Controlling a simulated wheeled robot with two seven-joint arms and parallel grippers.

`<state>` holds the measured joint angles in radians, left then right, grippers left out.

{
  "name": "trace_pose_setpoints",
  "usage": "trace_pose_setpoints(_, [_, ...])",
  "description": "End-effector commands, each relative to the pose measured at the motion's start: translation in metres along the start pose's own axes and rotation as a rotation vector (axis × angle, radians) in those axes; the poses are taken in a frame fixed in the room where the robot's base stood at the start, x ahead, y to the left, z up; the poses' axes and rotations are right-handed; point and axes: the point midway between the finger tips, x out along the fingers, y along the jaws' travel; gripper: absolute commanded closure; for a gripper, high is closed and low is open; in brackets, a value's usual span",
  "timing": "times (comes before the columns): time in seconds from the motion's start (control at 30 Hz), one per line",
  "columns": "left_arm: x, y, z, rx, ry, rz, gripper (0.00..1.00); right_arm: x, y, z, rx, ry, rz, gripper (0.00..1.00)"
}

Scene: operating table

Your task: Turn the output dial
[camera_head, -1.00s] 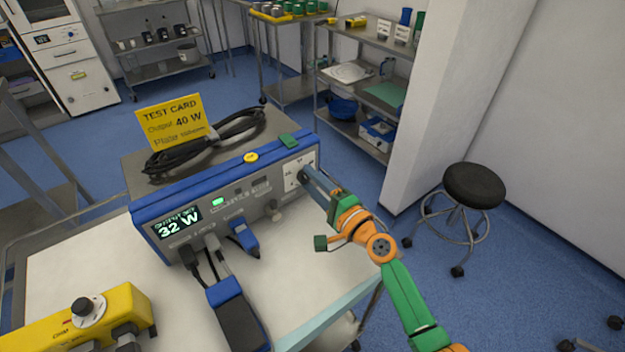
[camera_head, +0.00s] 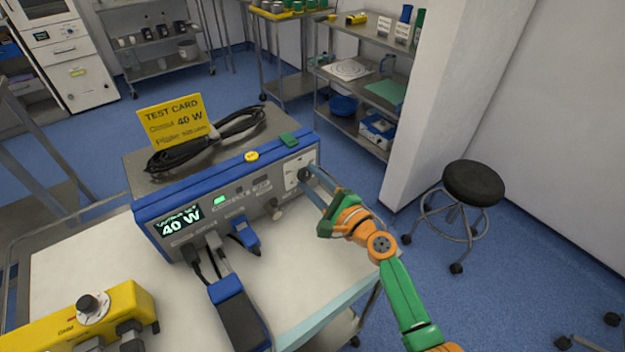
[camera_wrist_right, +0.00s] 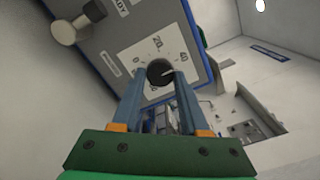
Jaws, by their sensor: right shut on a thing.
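The output dial (camera_wrist_right: 160,73) is a round black knob with a white pointer line, on a white scale plate (camera_wrist_right: 143,53) marked with numbers. It sits at the right end of the front of the blue and grey unit (camera_head: 228,208). The unit's display (camera_head: 180,221) reads 40 W. My right gripper (camera_head: 311,178) reaches the dial from the front right. In the right wrist view its two fingers (camera_wrist_right: 159,76) are shut on the dial, one on each side. My left gripper is not in view.
A coiled black cable (camera_head: 205,140) lies on the unit. Plugs and a blue-black device (camera_head: 240,312) are in front of it on the white cart top (camera_head: 290,285). A yellow box with a knob (camera_head: 85,318) is at the lower left. A black stool (camera_head: 473,184) stands right.

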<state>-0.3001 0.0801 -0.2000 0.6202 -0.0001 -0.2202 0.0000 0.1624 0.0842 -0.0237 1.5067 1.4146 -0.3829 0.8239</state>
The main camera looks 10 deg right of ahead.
Motion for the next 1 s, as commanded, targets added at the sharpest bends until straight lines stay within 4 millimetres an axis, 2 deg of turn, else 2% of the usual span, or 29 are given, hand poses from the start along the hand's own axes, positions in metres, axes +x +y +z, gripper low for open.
trace_pose_setpoints(0.27, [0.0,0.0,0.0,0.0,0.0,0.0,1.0,0.0,0.0,0.0,0.0,-0.001,-0.001,1.0])
trace_pose_setpoints(0.3, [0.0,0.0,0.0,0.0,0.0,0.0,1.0,0.0,0.0,0.0,0.0,-0.001,-0.001,0.54])
trace_pose_setpoints(0.4, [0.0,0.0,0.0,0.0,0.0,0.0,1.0,0.0,0.0,0.0,0.0,-0.001,-0.001,0.27])
trace_pose_setpoints(0.73, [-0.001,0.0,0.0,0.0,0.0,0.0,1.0,-0.005,0.0,0.0,-0.001,0.001,0.0,0.26])
trace_pose_setpoints(1.0, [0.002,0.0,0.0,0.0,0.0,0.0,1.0,-0.059,0.002,-0.001,-0.001,0.002,0.001,0.26])
